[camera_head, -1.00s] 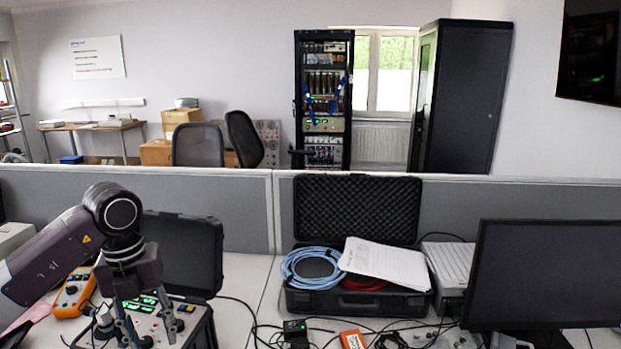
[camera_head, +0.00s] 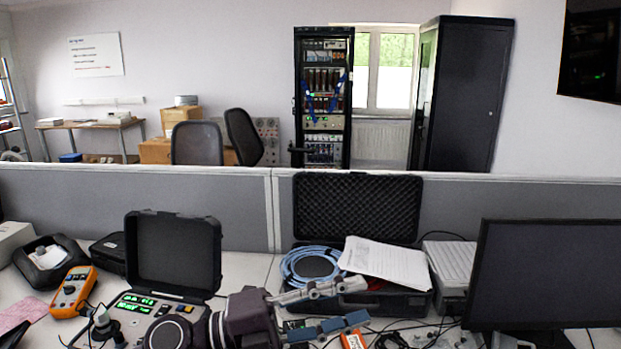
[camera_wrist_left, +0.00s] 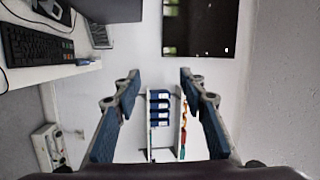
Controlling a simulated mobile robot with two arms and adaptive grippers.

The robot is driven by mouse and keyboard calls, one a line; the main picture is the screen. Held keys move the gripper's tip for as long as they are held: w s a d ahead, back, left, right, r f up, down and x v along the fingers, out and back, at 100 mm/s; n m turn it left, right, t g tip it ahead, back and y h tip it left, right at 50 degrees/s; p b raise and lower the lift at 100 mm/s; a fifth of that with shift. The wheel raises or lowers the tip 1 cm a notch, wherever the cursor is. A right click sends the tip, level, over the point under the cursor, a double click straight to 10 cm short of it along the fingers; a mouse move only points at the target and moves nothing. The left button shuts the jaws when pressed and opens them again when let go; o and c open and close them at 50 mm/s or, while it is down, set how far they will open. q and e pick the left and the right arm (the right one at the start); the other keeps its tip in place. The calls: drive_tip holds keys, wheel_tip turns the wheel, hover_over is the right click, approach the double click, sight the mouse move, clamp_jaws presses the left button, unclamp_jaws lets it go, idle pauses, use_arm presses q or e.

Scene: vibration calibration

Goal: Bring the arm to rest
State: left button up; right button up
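My left gripper (camera_head: 358,302) is low in front of the open black case in the head view, pointing right. Its two fingers are spread, with nothing between them. In the left wrist view my left gripper (camera_wrist_left: 153,95) also shows spread, empty fingers, facing a far wall with a dark screen (camera_wrist_left: 200,27) and shelves holding blue binders (camera_wrist_left: 159,108). The calibration unit (camera_head: 150,305), an open case with green displays, stands to the left of the gripper, its front partly hidden by my arm. My right gripper is in neither view.
An orange multimeter (camera_head: 73,291) lies left of the unit. The black case (camera_head: 358,208) holds blue cable (camera_head: 308,266) and papers (camera_head: 385,262). A monitor (camera_head: 545,275) stands at right. A grey partition (camera_head: 150,190) bounds the desk. Small parts and cables lie near the gripper.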

use_arm(q)
drive_tip(key=w+a+r+n+t+y, duration=0.1)
drive_tip(key=w+a+n+t+y, duration=0.2)
drive_tip(key=a+n+t, duration=0.35)
drive_tip(key=w+a+r+n+t+y, duration=0.1)
drive_tip(key=w+a+n+t+y, duration=0.25)
drive_tip(key=n+t, duration=0.6)
drive_tip(key=s+a+f+n+g+y, duration=0.25)
drive_tip(key=a+f+n+y, duration=0.4)
drive_tip(key=f, duration=0.45)
drive_tip(key=s+a+f+n+g+y, duration=0.1)
drive_tip(key=a+f+n+g+y, duration=0.2)
drive_tip(key=a+f+n+y, duration=0.6)
drive_tip(key=s+f+g+h, duration=0.2)
drive_tip(key=s+f+g, duration=0.3)
drive_tip(key=s+f, duration=0.65)
drive_tip(key=s+f+g+h, duration=0.1)
drive_tip(key=s+f+g, duration=0.6)
drive_tip(key=s, duration=0.7)
wheel_tip(320, 180, down, 28)
drive_tip(key=s+r, duration=0.1)
drive_tip(key=s+a+f, duration=0.2)
drive_tip(key=s+f, duration=0.6)
drive_tip(key=s+a+f+m+g, duration=0.1)
drive_tip(key=s+f, duration=0.7)
drive_tip(key=s, duration=0.1)
drive_tip(key=shift+a, duration=0.35)
